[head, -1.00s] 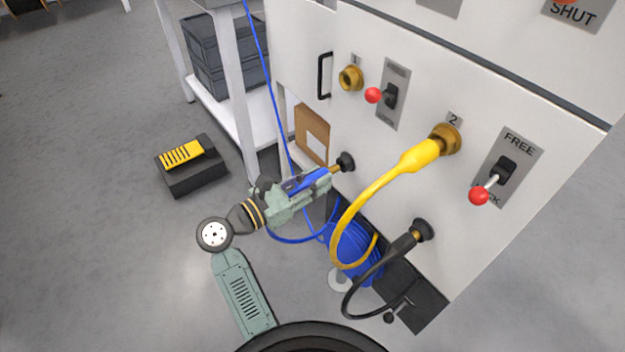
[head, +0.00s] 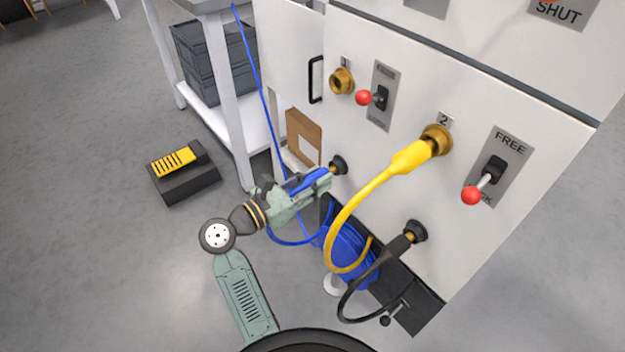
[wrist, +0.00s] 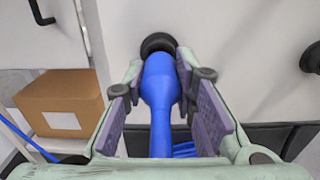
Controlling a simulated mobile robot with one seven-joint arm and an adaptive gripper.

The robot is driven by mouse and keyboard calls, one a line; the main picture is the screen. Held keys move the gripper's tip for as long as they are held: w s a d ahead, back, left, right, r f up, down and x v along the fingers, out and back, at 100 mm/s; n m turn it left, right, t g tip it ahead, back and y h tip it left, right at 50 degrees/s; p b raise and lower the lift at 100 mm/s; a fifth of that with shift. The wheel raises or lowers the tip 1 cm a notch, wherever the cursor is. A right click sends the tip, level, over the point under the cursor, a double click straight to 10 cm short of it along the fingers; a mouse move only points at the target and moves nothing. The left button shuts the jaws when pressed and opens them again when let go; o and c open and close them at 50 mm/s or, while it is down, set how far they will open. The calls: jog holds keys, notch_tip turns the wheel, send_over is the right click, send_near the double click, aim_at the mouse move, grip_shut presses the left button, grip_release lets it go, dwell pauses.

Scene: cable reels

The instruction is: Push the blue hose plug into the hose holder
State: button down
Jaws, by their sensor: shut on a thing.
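The blue hose plug (head: 308,181) is held between the fingers of my gripper (head: 318,184), which is shut on its thick body. In the wrist view the plug (wrist: 160,85) lies between both finger pads (wrist: 161,98) and points at the black round hose holder (wrist: 158,43). In the head view the holder (head: 339,165) sits low on the white panel, and a bit of the plug's brass tip shows just before it. The tip meets the holder's mouth or is partly in it; how deep I cannot tell. The blue hose trails back below my gripper.
A yellow hose plug (head: 411,157) is in brass socket 2 (head: 437,139). Brass socket 1 (head: 341,80) is empty. A black hose plug (head: 399,245) sits in another holder (head: 415,231). Two red-knobbed levers, a cardboard box (head: 304,133) and a table leg (head: 234,105) are nearby.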

jog(key=shift+w+d, duration=0.15)
jog(key=c, duration=1.2)
grip_release()
